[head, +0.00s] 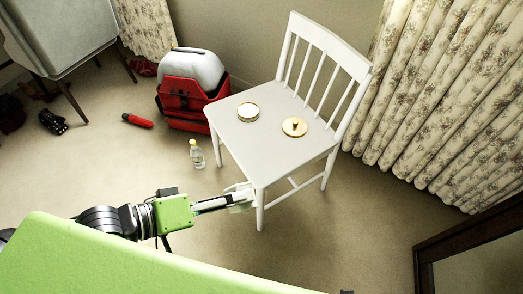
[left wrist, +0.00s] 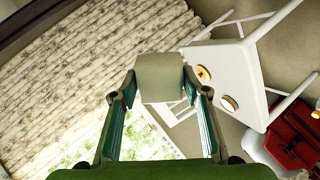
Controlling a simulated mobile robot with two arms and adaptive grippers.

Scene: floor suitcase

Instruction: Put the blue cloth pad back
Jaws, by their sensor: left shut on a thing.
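My left gripper (head: 238,199) is shut on a pale grey-beige, block-like piece (left wrist: 162,78), which sits between the fingertips in the left wrist view. In the head view this piece is small and pale at the finger ends, in front of the white chair (head: 270,130), near its front legs. I cannot tell if it touches the chair. No clearly blue pad shows in either view; whether the held piece is the cloth pad I cannot tell. My right gripper is not in view.
Two round gold-rimmed items, one a dish (head: 248,112) and one with a knob (head: 294,127), lie on the chair seat. A red case (head: 183,100) stands behind, left of the chair. A small bottle (head: 197,154) and a red tube-like item (head: 137,121) are on the floor.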

